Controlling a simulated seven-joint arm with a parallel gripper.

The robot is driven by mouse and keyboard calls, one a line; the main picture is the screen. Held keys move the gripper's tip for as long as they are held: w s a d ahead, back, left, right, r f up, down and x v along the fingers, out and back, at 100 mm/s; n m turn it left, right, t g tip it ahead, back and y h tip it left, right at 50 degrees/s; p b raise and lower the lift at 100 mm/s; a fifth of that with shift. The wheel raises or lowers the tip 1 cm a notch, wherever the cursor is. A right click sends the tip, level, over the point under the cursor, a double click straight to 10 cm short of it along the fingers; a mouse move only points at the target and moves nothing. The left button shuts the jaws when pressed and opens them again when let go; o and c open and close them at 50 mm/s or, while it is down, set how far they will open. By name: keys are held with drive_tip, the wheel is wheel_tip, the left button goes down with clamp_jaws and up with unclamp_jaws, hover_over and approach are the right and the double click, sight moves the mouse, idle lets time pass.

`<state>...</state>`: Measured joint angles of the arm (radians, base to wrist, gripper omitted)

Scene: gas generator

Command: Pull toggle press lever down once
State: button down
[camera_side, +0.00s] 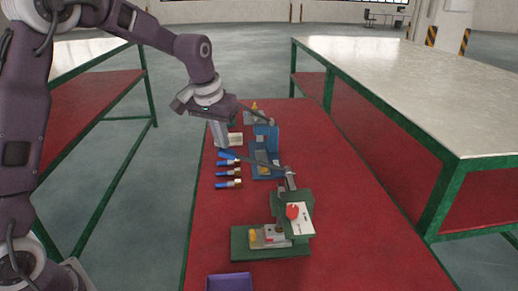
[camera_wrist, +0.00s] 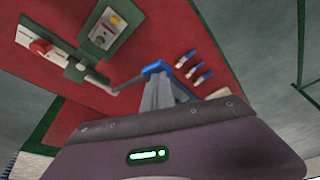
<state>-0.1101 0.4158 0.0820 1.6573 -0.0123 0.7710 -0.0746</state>
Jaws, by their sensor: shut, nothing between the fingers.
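The green toggle press (camera_side: 302,213) stands on the red table in the side view, with a red knob on its white front. The lever (camera_wrist: 122,85) and the press base (camera_wrist: 105,32) also show there.
A blue press (camera_side: 265,170) with a raised lever stands behind the green one. Several blue-handled pieces (camera_side: 228,173) lie left of it, below my gripper. A purple tray (camera_side: 229,282) is at the front. A metal-topped workbench (camera_side: 420,90) stands to the right.

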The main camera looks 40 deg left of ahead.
wheel_tip(320, 180, up, 8)
idle(0.5)
drive_tip(key=shift+s, duration=0.1)
drive_tip(key=s+d+r+m+t, duration=0.1)
drive_tip(key=s+d+r, duration=0.15)
drive_tip(key=s, duration=0.65)
drive_tip(key=s+d+r+m+t, duration=0.15)
drive_tip(key=s+d, duration=0.25)
drive_tip(key=s, duration=0.6)
drive_tip(key=s+d+f, duration=0.2)
drive_tip(key=s+f, duration=0.3)
drive_tip(key=s, duration=0.7)
drive_tip(key=shift+f+h, duration=0.4)
drive_tip(key=shift+a+m, duration=0.1)
drive_tip(key=shift+m, duration=0.15)
